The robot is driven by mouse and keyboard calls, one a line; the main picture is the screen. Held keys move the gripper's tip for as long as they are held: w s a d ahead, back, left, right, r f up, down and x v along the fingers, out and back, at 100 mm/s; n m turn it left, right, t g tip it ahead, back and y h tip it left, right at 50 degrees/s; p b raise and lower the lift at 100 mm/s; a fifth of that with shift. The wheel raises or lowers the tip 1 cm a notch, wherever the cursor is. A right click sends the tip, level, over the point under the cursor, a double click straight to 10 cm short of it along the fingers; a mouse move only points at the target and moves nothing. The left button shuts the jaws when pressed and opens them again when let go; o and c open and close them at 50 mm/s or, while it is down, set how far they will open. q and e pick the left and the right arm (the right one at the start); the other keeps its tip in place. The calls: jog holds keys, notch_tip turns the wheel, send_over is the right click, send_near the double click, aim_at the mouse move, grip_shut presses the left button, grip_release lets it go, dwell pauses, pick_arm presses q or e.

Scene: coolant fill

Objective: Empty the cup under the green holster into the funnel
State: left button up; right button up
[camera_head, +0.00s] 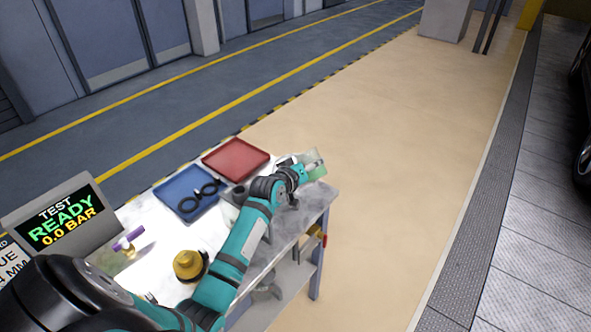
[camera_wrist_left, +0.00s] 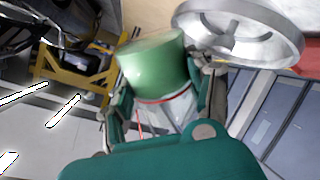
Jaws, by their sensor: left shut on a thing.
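My left gripper (camera_head: 299,174) is shut on a clear cup (camera_head: 316,164) with green in it, near the far right corner of the workbench. In the left wrist view the cup (camera_wrist_left: 152,70) sits between the two fingers of my left gripper (camera_wrist_left: 162,96). Its wide part is green and its narrower part is clear, with a red line between; it looks tilted. A yellow rounded thing (camera_head: 188,264), perhaps the funnel, stands on the bench left of my arm. I cannot make out the green holster. My right gripper is not in view.
A blue tray (camera_head: 171,193) with black ring-shaped things and a red tray (camera_head: 235,160) lie on the bench (camera_head: 325,193). A purple-topped thing (camera_head: 128,238) stands by the test display (camera_head: 62,222). A grey spoked wheel (camera_wrist_left: 240,34) is near the cup in the wrist view.

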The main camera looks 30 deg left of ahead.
pick_arm(q)
jog(key=shift+f+n+g+h, duration=0.3)
jog(key=shift+n+h, duration=0.2)
jog(key=shift+n, duration=0.1)
dwell(0.7)
jog(key=shift+a+r+n+h, duration=0.15)
jog(key=shift+r+n+h, duration=0.3)
jog(key=shift+n+h, duration=0.05)
dwell(0.9)
jog(key=shift+w+a+f+n+g+h+b, duration=0.1)
jog(key=shift+a+f+n+g+h+b, duration=0.1)
jog(key=shift+f+n+g+h+b, duration=0.25)
dwell(0.9)
jog(key=shift+w+a+f+n+g+h, duration=0.15)
jog(key=shift+a+n+h, duration=0.1)
jog(key=shift+a+n, duration=0.1)
jog(key=shift+w+a+f+n+g+h, duration=0.1)
jog(key=shift+a+f+n+h, duration=0.1)
jog(key=shift+a, duration=0.15)
dwell(0.8)
jog(key=shift+w+a+r+n+h+p, duration=0.1)
jog(key=shift+a+r+n+h+p, duration=0.3)
jog(key=shift+p, duration=0.65)
